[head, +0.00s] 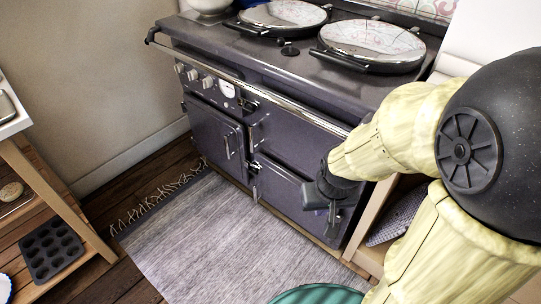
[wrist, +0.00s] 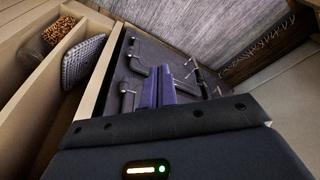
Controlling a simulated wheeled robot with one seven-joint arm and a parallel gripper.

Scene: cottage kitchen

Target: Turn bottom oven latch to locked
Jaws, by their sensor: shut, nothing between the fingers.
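The dark grey range oven (head: 270,130) stands against the wall. Its bottom right door (head: 285,190) has a small metal latch (head: 254,190) at its left edge, hanging roughly downward. My gripper (head: 318,200) is in front of that door, to the right of the latch and apart from it. In the wrist view, the two bluish fingers (wrist: 160,87) are together and empty, with the oven front behind them. Small dark handles (wrist: 137,69) show beside the fingers; I cannot tell which one is the bottom latch.
A chrome rail (head: 270,93) runs along the oven's top front edge. A grey rug (head: 200,235) covers the floor before it. A wooden shelf unit (wrist: 98,95) stands beside the oven. A muffin tin (head: 52,250) sits on a shelf at left. A green round object (head: 318,295) shows below.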

